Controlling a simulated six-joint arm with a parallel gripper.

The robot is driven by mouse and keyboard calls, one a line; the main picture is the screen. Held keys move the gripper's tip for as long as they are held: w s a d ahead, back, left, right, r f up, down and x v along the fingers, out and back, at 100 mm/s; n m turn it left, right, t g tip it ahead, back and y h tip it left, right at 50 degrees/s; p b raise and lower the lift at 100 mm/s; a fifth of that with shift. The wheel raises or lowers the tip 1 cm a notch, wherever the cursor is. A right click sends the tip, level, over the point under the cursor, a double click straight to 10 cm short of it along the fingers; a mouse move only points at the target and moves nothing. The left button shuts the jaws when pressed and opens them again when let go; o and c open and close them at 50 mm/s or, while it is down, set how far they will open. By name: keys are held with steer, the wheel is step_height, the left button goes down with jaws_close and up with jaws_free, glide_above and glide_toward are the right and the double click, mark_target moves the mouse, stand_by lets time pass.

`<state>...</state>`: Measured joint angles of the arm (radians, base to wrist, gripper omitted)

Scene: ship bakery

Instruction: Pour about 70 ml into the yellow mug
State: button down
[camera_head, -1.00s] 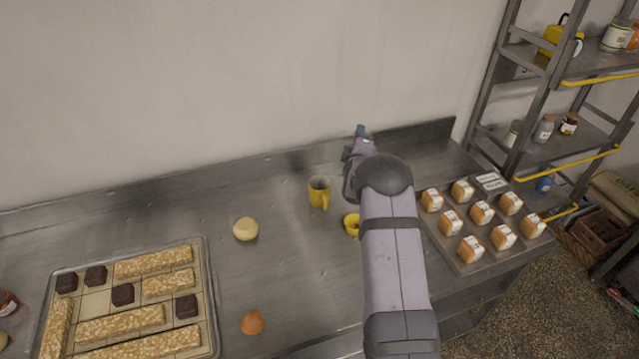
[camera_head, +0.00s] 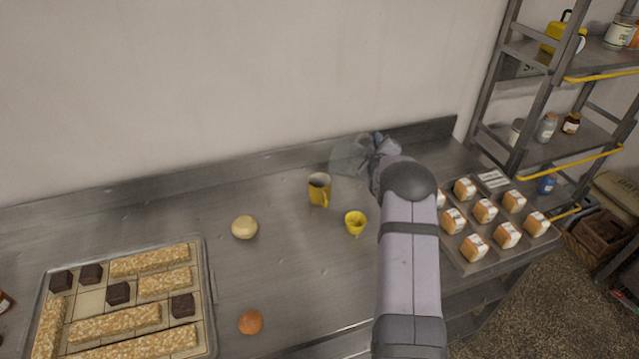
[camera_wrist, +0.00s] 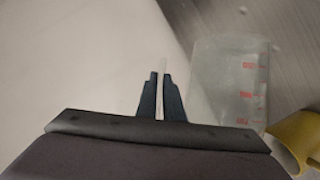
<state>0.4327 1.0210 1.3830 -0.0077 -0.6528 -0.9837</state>
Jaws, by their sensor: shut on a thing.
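A clear measuring beaker (camera_head: 350,157) with red marks is held by my gripper (camera_head: 375,150), behind and right of the yellow mug (camera_head: 319,189). In the wrist view the beaker (camera_wrist: 228,85) stands right of the fingers (camera_wrist: 160,95), which are closed on a thin pale strip, apparently its handle. The beaker is above the table and apart from the mug. I cannot make out its liquid level or exact tilt. The mug stands upright, its handle toward the front. A smaller yellow cup (camera_head: 355,222) stands right of it. A yellow piece (camera_wrist: 297,140) shows at the wrist view's right edge.
A pale round bun (camera_head: 244,227) and a brown egg-like thing (camera_head: 250,321) lie left of the mug. A tray (camera_head: 211,290) of bars and dark blocks is at left; a tray (camera_head: 470,267) of small loaves is at right. The wall (camera_head: 200,90) rises behind.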

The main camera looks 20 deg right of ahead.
steer(key=shift+d+f+b, duration=0.3)
steer(key=shift+d+f, duration=0.05)
steer(key=shift+m, duration=0.3)
steer(key=shift+d+f, duration=0.1)
stand_by(1.5)
steer(key=shift+s+d+f+m+g+y+b, duration=0.1)
steer(key=shift+d+f+m+g+y+b, duration=0.25)
steer(key=shift+d+m+b, duration=0.2)
steer(key=shift+d+f+m+y+b, duration=0.15)
steer(key=shift+d+f+m, duration=0.1)
steer(key=shift+f, duration=0.25)
steer(key=shift+d+f+m+y+b, duration=0.15)
steer(key=shift+f+m, duration=0.1)
steer(key=shift+f, duration=0.25)
steer(key=shift+d+f+m+y, duration=0.15)
steer(key=shift+d+f+m, duration=0.1)
steer(key=shift+f, duration=0.25)
steer(key=d+f+m+y, duration=0.1)
steer(key=f, duration=0.1)
steer(key=d+f+m+y, duration=0.1)
steer(key=d+f+m, duration=0.1)
steer(key=d+f+m+y, duration=0.1)
steer(key=f, duration=0.2)
steer(key=shift+d+m+g, duration=0.25)
steer(key=shift+d+m, duration=0.1)
steer(key=shift+m, duration=0.05)
